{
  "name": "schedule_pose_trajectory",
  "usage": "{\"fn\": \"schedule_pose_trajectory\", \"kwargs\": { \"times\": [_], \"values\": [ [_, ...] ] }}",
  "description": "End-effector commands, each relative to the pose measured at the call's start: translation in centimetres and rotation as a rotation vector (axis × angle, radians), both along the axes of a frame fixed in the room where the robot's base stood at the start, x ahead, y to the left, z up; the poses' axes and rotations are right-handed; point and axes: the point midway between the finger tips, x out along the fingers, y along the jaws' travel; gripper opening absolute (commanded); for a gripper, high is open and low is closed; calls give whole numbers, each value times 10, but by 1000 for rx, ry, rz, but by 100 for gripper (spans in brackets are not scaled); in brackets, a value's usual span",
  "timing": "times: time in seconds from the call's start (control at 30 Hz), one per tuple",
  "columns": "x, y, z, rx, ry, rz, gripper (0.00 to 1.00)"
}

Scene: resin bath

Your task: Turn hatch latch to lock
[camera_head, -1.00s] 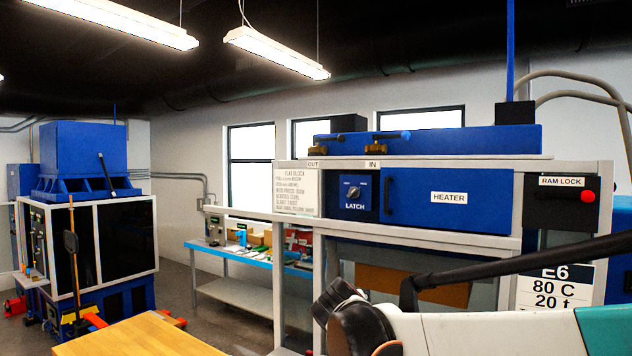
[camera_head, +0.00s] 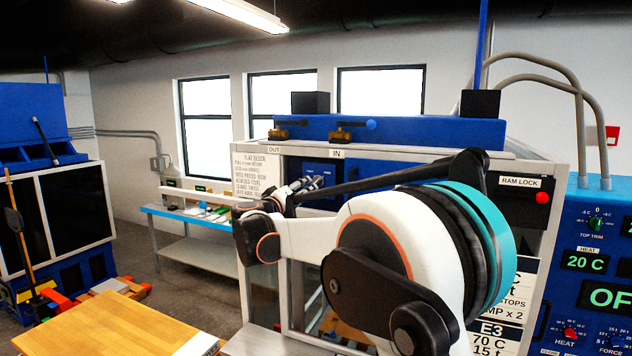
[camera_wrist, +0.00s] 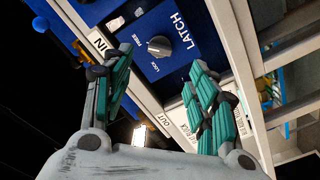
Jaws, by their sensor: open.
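The hatch latch is a grey knob (camera_wrist: 159,46) on a blue panel marked LATCH (camera_wrist: 185,30), seen rotated in the wrist view. A small LOCK label sits beside it; I cannot tell which mark the knob points to. My gripper (camera_wrist: 162,67) is open, its two green-padded fingers reaching toward the panel on either side of the knob's line. The knob shows beyond the fingertips, apart from them, with nothing between the pads. In the head view my gripper (camera_head: 291,187) is in front of the blue latch panel (camera_head: 318,172) and hides part of it, including most of the knob.
A RAM LOCK box with a red button (camera_head: 541,197) is right of the hatch. A blue control panel (camera_head: 590,270) stands at the far right. Brass valves (camera_head: 340,134) sit above the frame. A wooden table (camera_head: 120,325) is at lower left.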

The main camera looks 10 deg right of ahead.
Motion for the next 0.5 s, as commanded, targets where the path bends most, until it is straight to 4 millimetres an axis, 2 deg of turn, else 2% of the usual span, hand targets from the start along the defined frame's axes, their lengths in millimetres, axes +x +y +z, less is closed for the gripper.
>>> {"fn": "schedule_pose_trajectory", "kwargs": {
  "times": [0.3,0.5],
  "values": [
    [52,-38,2,1,1,-1,53],
    [76,-55,2,0,1,-1,53]
  ]
}}
